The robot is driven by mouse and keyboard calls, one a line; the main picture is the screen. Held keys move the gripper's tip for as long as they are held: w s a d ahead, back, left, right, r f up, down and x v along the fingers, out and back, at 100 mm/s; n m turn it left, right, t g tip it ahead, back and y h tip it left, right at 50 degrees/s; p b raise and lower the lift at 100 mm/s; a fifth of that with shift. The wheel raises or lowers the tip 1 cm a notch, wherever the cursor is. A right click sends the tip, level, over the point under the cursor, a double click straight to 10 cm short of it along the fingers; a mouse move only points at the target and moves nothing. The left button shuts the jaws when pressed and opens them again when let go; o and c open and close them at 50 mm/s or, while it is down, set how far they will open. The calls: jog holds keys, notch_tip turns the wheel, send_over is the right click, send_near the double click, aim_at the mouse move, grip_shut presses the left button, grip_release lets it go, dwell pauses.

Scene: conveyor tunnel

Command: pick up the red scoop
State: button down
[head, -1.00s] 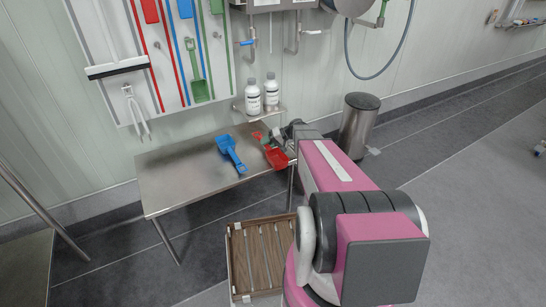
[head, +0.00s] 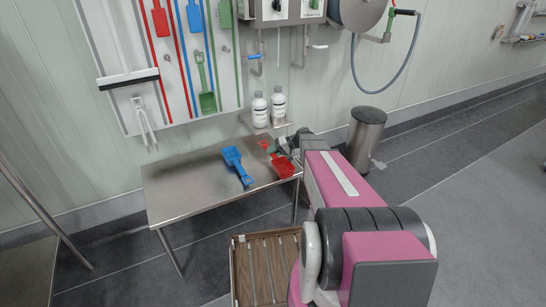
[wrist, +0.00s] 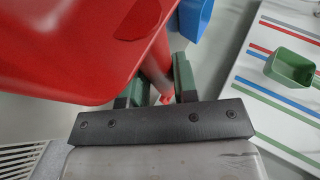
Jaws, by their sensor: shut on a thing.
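The red scoop (head: 284,168) is at the right end of the metal table (head: 190,192) in the head view. Its red bowl (wrist: 80,40) fills the upper left of the wrist view. My gripper (wrist: 158,85) is shut on the scoop's handle, with one green finger on each side of it. In the head view my gripper (head: 275,147) is small and partly hidden by the scoop and my arm. I cannot tell whether the scoop touches the table or hangs just above it.
A blue scoop (head: 236,165) lies on the table, left of the red one. Two white bottles (head: 268,108) stand on a small wall shelf behind. A wooden crate (head: 266,268) is on the floor in front. A metal bin (head: 366,140) stands to the right. The table's left half is clear.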

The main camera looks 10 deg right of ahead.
jog(key=shift+s+r, duration=0.1)
jog(key=shift+r, duration=0.85)
jog(key=s+a+r, duration=0.5)
jog(key=s+r, duration=0.1)
jog(key=s, duration=0.4)
jog(key=shift+s+r, duration=0.15)
jog(key=shift+r, duration=0.2)
jog(key=shift+a, duration=0.1)
jog(key=w+d+r+m+t+h, duration=0.2)
jog(key=w+r+m+t+h, duration=0.25)
jog(key=r, duration=0.55)
jog(key=w+d+r+m+t+h, duration=0.15)
jog(key=w+r+m+t, duration=0.3)
jog(key=w+r, duration=0.45)
jog(key=w+d+r+m+h, duration=0.1)
jog(key=r+m+h, duration=0.1)
jog(key=r, duration=0.5)
jog(key=w+d+r+m+t+h, duration=0.1)
jog(key=r+m+h, duration=0.15)
jog(key=r, duration=0.45)
jog(key=w+d+r+m+h, duration=0.1)
jog(key=r+m, duration=0.2)
jog(key=r, duration=0.5)
jog(key=s+f, duration=0.6)
jog(key=f, duration=0.6)
jog(key=s+f, duration=0.6)
jog(key=f, duration=0.6)
